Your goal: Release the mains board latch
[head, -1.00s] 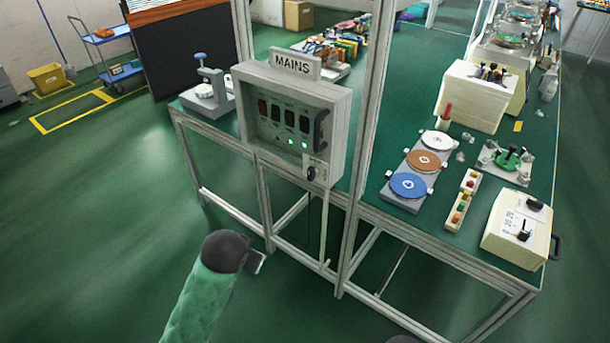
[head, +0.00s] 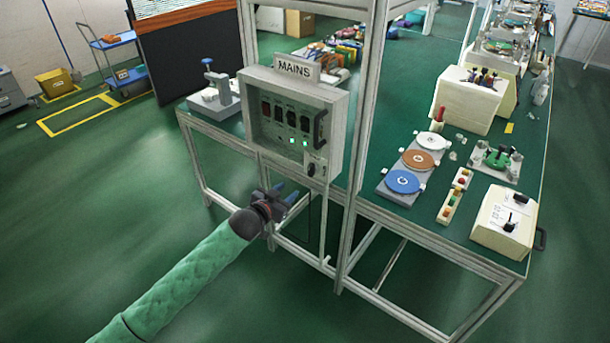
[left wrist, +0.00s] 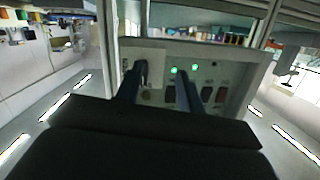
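The mains board (head: 253,105) is a pale grey box under a MAINS sign (head: 297,67), fixed to the metal frame. Its face has dark switches, two lit green lamps and a black handle (head: 321,128) at the right. A small dark knob (head: 311,169) sits at the lower right; I cannot tell which part is the latch. My left gripper (head: 288,192) is open and empty, below and in front of the board, apart from it. In the left wrist view the board (left wrist: 235,57) appears upside down beyond the two spread fingers (left wrist: 160,78). My right gripper is not in view.
Metal frame posts (head: 357,140) stand right of the board. The green bench (head: 420,215) carries discs, a switch box (head: 505,222) and other fixtures. A small press (head: 214,95) stands left of the board.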

